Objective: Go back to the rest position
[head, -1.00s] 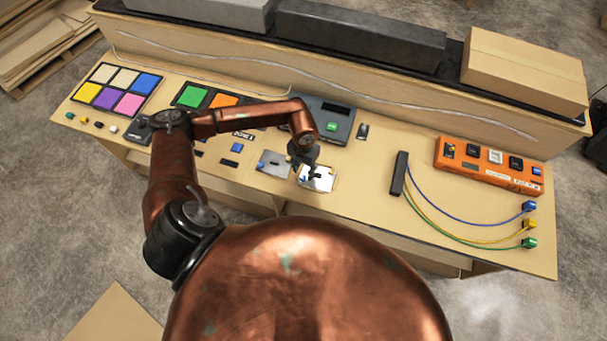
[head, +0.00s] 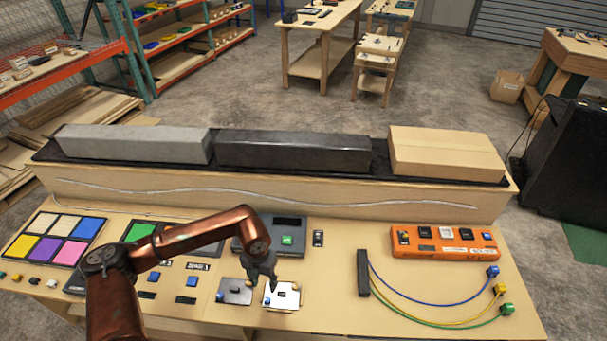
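My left arm comes in from the lower left over the console. My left gripper (head: 263,279) points down just above the two small plates, a dark grey one (head: 235,291) and a bright silver one (head: 282,296). It covers part of the gap between them. Its fingertips are small and dark, so I cannot tell whether they are apart, or whether they touch a plate. My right gripper is not in view.
The wooden console (head: 330,300) carries coloured pads (head: 53,239) at left, a grey box with a green button (head: 287,240), a black block with coloured cables (head: 363,273), and an orange switch box (head: 443,243). Long blocks and a cardboard box (head: 446,153) lie on the back ledge.

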